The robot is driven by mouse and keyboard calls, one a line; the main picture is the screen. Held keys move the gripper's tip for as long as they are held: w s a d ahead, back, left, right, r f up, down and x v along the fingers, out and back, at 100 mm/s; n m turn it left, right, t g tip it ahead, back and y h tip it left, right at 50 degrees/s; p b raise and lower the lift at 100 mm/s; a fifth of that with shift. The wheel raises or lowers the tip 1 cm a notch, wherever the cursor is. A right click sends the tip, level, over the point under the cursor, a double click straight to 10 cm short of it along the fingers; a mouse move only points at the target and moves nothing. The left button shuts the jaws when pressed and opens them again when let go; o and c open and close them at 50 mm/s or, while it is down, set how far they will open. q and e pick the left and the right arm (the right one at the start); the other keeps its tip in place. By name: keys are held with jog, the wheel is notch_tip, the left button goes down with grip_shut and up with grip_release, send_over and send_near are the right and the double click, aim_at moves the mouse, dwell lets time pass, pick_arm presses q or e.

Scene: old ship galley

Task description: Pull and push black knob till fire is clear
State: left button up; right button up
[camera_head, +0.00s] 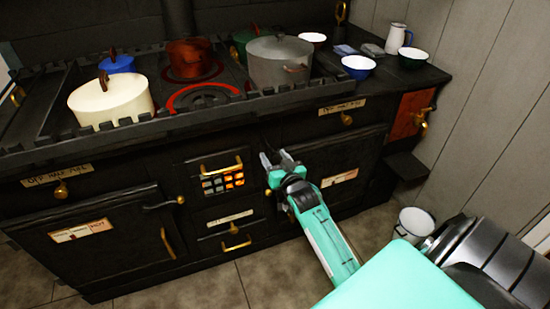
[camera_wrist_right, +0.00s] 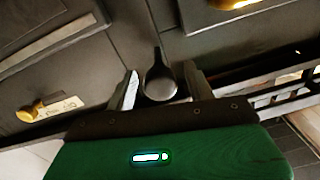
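The black knob (camera_wrist_right: 160,82) is round and dark on a short stem, seen in the right wrist view. My right gripper (camera_wrist_right: 162,88) is open, with one finger on each side of the knob and small gaps showing; I see no firm contact. In the head view my right gripper (camera_head: 276,160) is at the stove front, right of the fire grate, and I cannot clearly make out the knob there. The fire grate (camera_head: 223,180) glows orange in several openings, mostly on the right, and others look grey. My left gripper is not in view.
The black stove (camera_head: 115,235) has brass handles and oven doors. On top are a cream pot (camera_head: 110,100), a grey pot (camera_head: 280,62), a copper-coloured pot (camera_head: 190,57) and a red ring (camera_head: 203,97). A white bucket (camera_head: 414,222) stands on the tiled floor to the right.

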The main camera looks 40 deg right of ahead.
jog(key=shift+s, duration=0.1)
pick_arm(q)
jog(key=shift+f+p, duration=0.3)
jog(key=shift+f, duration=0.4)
pick_arm(e)
jog(key=s+a, duration=0.2)
jog(key=s, duration=1.1)
jog(key=shift+s+a, duration=0.2)
jog(key=shift+a, duration=0.1)
